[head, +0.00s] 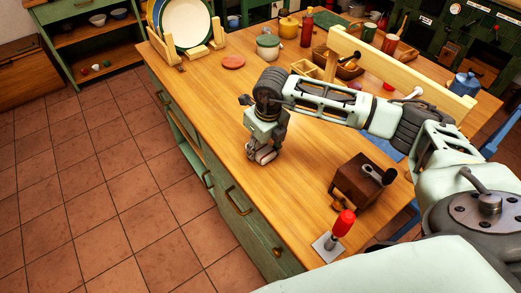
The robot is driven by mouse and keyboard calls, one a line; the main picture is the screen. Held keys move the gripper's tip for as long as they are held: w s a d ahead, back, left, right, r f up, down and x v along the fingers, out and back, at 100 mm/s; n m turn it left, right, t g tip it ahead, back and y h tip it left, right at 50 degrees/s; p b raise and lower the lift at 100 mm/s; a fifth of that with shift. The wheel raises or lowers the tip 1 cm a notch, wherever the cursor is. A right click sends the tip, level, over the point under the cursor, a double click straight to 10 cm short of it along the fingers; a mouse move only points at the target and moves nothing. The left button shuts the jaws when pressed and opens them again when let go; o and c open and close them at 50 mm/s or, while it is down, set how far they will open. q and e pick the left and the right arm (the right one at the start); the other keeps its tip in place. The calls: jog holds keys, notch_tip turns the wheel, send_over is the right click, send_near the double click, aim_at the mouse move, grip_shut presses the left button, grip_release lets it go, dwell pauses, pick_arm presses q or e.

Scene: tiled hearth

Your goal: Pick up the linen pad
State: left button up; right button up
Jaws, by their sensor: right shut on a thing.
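My right gripper (264,153) reaches in from the right and points down just above the wooden worktop, near its front left edge. It is shut on a small pale, pinkish-beige thing, which looks like the linen pad (267,157). Only a little of the pad shows between and below the fingers; the rest is hidden by the gripper. I cannot tell whether the pad still touches the worktop. My left gripper is not in view.
The worktop (213,100) is clear around the gripper. A brown wooden box with a crank (357,184) and a red-handled tool on a metal plate (340,225) stand to the right. A reddish disc (233,62), a lidded pot (268,47) and a plate rack (165,48) are farther back.

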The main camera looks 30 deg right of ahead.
jog(key=shift+s+f, duration=0.1)
jog(key=c, duration=0.3)
jog(key=shift+a, duration=0.1)
